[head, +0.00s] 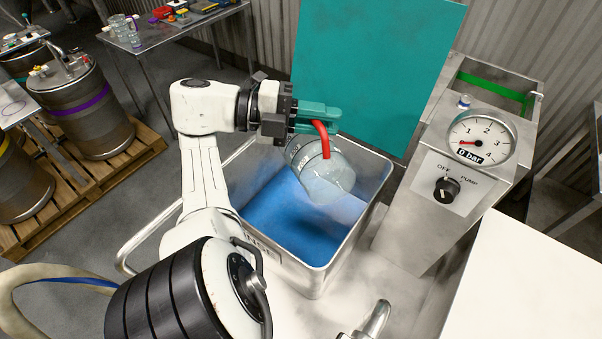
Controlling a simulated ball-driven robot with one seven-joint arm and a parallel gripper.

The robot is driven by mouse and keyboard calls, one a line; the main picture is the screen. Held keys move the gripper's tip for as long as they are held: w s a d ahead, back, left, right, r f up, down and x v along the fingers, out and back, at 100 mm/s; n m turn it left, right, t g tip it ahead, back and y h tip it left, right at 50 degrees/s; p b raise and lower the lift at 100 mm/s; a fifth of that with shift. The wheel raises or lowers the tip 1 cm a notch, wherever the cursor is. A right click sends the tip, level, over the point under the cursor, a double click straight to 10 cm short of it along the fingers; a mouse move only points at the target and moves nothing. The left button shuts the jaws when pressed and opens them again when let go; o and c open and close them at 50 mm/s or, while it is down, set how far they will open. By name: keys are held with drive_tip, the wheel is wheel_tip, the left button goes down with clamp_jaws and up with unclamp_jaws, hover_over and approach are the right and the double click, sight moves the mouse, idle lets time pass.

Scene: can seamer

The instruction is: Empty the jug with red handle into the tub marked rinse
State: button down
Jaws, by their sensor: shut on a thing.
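The jug with the red handle (318,174) is a clear jug, held tilted over the tub with its mouth toward the lower right. My gripper (322,119) is shut on its red handle, above the tub. The tub (318,279) is a square metal bin with blue inside; part of a label reading like "RINSE" shows on its front, partly hidden by my arm. I cannot tell clearly how much liquid is in the jug.
A metal pump housing with a gauge (482,138) reading about 0 bar and a knob (447,189) stands right of the tub. A teal panel (375,70) rises behind it. Steel kegs (85,105) stand on a pallet at left. A white surface (540,290) lies at lower right.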

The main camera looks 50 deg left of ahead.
sight(324, 168)
idle(0.4)
drive_tip(key=shift+d+r+m+y+p, duration=0.1)
drive_tip(key=shift+d+m+y+p, duration=0.25)
drive_tip(key=shift+p, duration=0.75)
drive_tip(key=shift+f+m, duration=0.25)
drive_tip(key=shift+s+d+f+m+y, duration=0.15)
drive_tip(key=shift+d+f+m+y, duration=0.1)
drive_tip(key=shift+m+y, duration=0.15)
drive_tip(key=shift+s+d+f+m+g+y, duration=0.15)
drive_tip(key=shift+d+m+y, duration=0.2)
drive_tip(key=shift+m, duration=0.2)
drive_tip(key=shift+s+d+f+m+g+y, duration=0.15)
drive_tip(key=shift+d+m+y, duration=0.15)
drive_tip(key=shift+m, duration=0.25)
drive_tip(key=shift+s+d+f+m+y, duration=0.2)
drive_tip(key=shift+d+f+m+y, duration=0.2)
drive_tip(key=shift+d+f, duration=0.3)
drive_tip(key=shift+s+d+f+m+y, duration=0.2)
drive_tip(key=shift+d+f+m+y, duration=0.15)
drive_tip(key=shift+d+f+m, duration=0.25)
drive_tip(key=shift+s+d+f+m+y, duration=0.2)
drive_tip(key=shift+d+f+m+y, duration=0.2)
drive_tip(key=shift+d+f, duration=0.3)
